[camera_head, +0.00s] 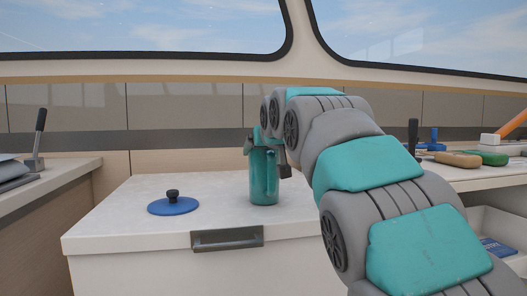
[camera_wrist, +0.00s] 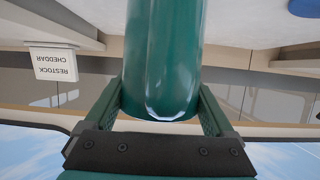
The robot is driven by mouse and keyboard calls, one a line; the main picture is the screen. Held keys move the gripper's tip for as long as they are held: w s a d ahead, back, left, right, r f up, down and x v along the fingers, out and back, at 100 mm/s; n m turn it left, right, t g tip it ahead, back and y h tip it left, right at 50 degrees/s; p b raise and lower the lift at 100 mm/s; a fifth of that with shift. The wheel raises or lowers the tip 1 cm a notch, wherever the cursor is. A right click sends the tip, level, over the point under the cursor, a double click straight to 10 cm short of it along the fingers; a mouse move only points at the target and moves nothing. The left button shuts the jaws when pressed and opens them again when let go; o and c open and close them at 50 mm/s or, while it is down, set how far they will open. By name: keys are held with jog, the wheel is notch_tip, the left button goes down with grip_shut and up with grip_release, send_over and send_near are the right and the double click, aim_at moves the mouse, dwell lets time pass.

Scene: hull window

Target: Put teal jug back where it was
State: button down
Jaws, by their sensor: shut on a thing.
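The teal jug (camera_head: 264,178) is upright at the white counter (camera_head: 110,222), right of the blue lid. Its base appears at the counter top; I cannot tell whether it touches. My gripper (camera_head: 266,142) is at the jug's upper part, partly hidden by my arm. In the wrist view, which is upside down, the jug (camera_wrist: 163,60) stands between the two fingers of my gripper (camera_wrist: 160,112), which are closed on its sides.
A blue lid (camera_head: 173,206) with a dark knob lies left of the jug. A drawer handle (camera_head: 227,238) is on the counter front. Several tools, including a green-handled one (camera_head: 494,158), lie on the right counter. A sign (camera_wrist: 54,62) reads "RESTOCK CHEDDAR".

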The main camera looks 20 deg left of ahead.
jog(key=shift+f, duration=0.1)
grip_release()
jog(key=shift+s+r, duration=0.1)
jog(key=shift+r, duration=0.15)
jog(key=v, duration=1.2)
